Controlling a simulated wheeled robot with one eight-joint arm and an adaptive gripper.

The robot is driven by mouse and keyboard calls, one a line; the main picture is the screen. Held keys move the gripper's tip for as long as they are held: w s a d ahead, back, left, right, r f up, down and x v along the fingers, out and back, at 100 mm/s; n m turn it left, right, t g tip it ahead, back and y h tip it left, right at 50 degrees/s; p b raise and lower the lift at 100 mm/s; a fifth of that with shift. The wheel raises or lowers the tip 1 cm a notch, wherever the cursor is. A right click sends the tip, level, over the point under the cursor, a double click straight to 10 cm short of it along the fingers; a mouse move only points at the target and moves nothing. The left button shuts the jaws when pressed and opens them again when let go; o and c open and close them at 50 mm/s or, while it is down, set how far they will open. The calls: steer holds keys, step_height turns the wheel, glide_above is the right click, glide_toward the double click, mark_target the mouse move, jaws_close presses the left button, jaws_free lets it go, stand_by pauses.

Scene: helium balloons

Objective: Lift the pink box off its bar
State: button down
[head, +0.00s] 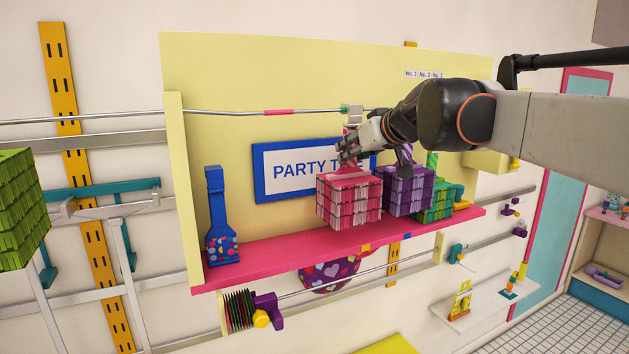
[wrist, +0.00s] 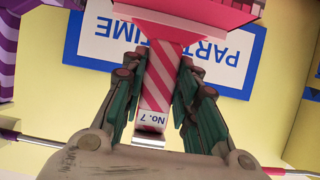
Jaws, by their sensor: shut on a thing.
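The pink box (head: 348,203), with frilled rows on its sides, is upright in front of the yellow panel, left of a purple box. My gripper (head: 352,152) is above it, shut on its pink-and-white striped stem. In the upside-down wrist view my green fingers (wrist: 158,90) lie on both sides of the stem (wrist: 166,75), which carries a "No. 7" tag and ends in a metal piece. The box's pink underside edge or top (wrist: 200,10) shows beyond. The metal bar (head: 225,113) with a pink band runs behind my gripper; whether the stem still touches it is hidden.
The purple box (head: 408,190) stands close on the right, with a green box (head: 436,205) beyond. A pink shelf (head: 290,252) runs below; a blue bottle-shaped thing (head: 219,220) is at its left. A lime frilled box (head: 18,210) is at far left.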

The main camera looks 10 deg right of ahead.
steer(key=shift+r, duration=0.2)
steer(key=shift+s+d+r+p, duration=0.1)
steer(key=shift+s+r+p, duration=0.25)
steer(key=shift+r+p, duration=0.2)
steer(key=shift+s+d+r, duration=0.1)
steer(key=shift+s, duration=0.05)
steer(key=shift+s+d+r, duration=0.15)
steer(key=shift+s+r, duration=0.05)
steer(key=shift+s, duration=0.35)
steer(key=s+d, duration=0.2)
steer(key=s, duration=0.4)
steer(key=shift+s+p, duration=0.4)
steer(key=shift+p, duration=0.05)
steer(key=shift+w, duration=0.15)
